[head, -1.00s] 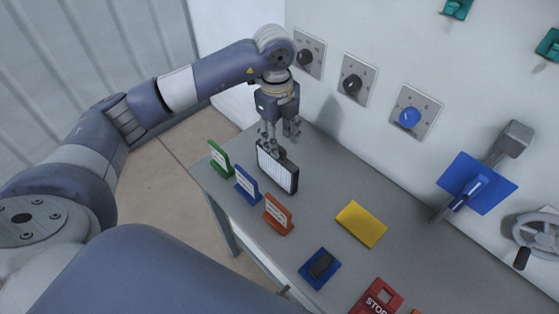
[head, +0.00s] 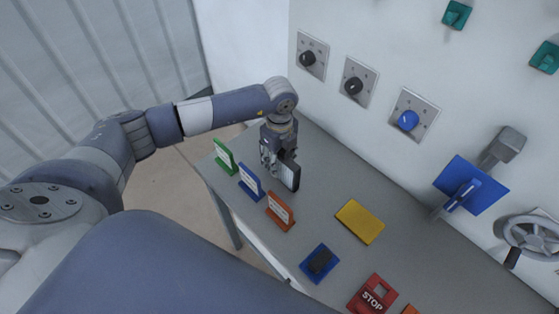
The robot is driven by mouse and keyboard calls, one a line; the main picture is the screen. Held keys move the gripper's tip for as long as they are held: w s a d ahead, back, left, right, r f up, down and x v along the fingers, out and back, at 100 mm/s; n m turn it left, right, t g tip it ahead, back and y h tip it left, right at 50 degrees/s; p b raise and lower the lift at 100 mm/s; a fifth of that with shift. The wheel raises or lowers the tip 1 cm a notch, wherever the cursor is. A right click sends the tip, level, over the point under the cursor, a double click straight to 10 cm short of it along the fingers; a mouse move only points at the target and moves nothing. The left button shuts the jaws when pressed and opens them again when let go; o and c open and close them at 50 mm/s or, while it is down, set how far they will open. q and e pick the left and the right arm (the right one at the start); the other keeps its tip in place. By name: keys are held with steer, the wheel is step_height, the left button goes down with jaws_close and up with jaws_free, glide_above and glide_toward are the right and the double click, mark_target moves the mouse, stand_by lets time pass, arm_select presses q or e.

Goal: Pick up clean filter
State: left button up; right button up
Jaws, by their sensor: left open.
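The filter, a thin panel with a black frame (head: 291,178), stands upright on the grey table behind the row of small signs. My left gripper (head: 271,168) points down at the filter's left end and overlaps it in the head view. Its fingers are open, and I cannot tell whether they touch the filter. The gripper and wrist hide much of the filter, including most of its white face. My right gripper is not in view.
Green (head: 224,157), blue (head: 250,182) and orange (head: 280,211) signs stand along the front edge of the grey table (head: 322,165). Knobs line the wall behind.

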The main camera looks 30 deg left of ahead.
arm_select(q)
jaws_close()
stand_by(0.3)
